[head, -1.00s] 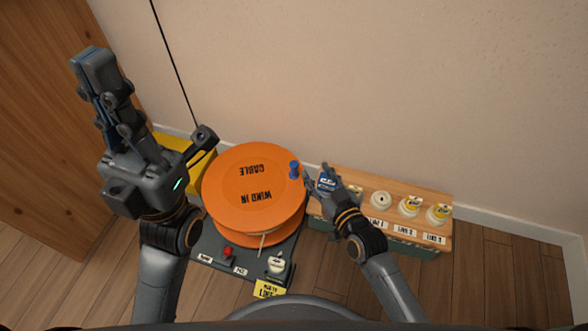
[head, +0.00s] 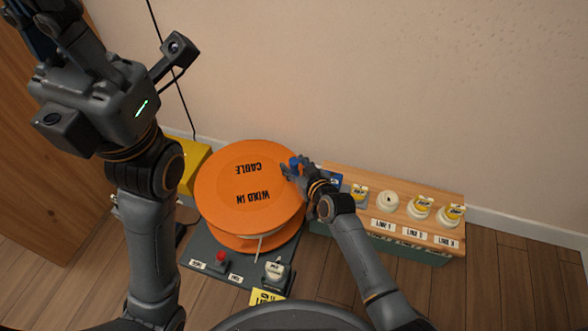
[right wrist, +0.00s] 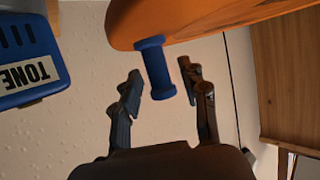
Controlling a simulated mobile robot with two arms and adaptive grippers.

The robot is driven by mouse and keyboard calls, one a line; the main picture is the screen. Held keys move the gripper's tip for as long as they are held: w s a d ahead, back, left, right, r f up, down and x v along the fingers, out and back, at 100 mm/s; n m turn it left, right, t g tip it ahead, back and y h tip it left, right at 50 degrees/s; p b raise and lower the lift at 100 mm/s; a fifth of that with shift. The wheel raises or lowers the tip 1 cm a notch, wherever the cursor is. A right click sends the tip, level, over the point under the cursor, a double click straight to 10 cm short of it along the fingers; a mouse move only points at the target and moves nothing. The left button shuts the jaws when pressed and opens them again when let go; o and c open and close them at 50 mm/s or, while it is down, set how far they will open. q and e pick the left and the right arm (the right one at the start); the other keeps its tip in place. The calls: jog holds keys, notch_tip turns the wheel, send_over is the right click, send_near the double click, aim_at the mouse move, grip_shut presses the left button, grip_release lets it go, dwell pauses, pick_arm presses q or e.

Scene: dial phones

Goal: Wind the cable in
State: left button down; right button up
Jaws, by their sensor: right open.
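The orange cable reel (head: 225,205) lies flat, its top lettered "CABLE" and "WIND IN". A blue crank knob (head: 295,162) stands at the right edge of its top. My right gripper (head: 291,170) is at this knob. In the right wrist view the blue knob (right wrist: 155,70) sits between the open fingers of the right gripper (right wrist: 160,84), with gaps on both sides. The orange reel (right wrist: 190,18) is at the top there. My left gripper (head: 45,18) is raised at the upper left, its fingertips cut off by the frame edge.
A wooden-topped box (head: 372,187) with several white plugs stands right of the reel. A blue "TONE" unit (right wrist: 30,65) shows at left in the right wrist view. A red button (head: 221,257) and a yellow box (head: 190,165) are near the reel. The wall is close behind.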

jog(key=shift+w+a+f, duration=0.15)
jog(key=shift+w+a, duration=0.05)
jog(key=shift+w, duration=0.15)
grip_shut()
